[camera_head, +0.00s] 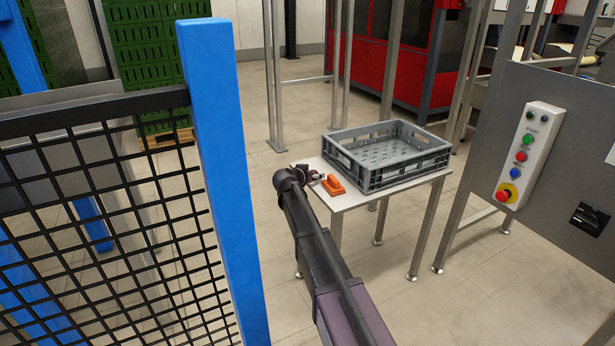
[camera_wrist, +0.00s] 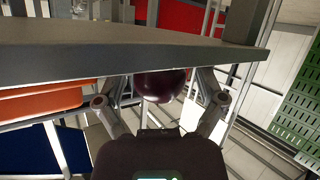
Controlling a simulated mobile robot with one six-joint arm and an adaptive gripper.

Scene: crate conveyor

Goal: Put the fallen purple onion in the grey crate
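The grey crate (camera_head: 362,178) is an open, slotted plastic box on a small table, and it looks empty in the head view. My gripper (camera_head: 318,177) is at the table's left corner, left of the crate. In the wrist view my gripper (camera_wrist: 161,80) has its fingers spread, one on each side of a dark purple onion (camera_wrist: 160,86). Gaps show between the onion and the fingers. The onion's upper part is hidden behind a grey edge. I cannot make out the onion in the head view.
The light table (camera_head: 347,199) also holds an orange object (camera_head: 333,186) between my gripper and the crate. A blue post (camera_head: 222,170) with black mesh fencing (camera_head: 100,215) stands at left. A control panel (camera_head: 524,155) is at right. A grey slab (camera_wrist: 130,45) crosses the wrist view.

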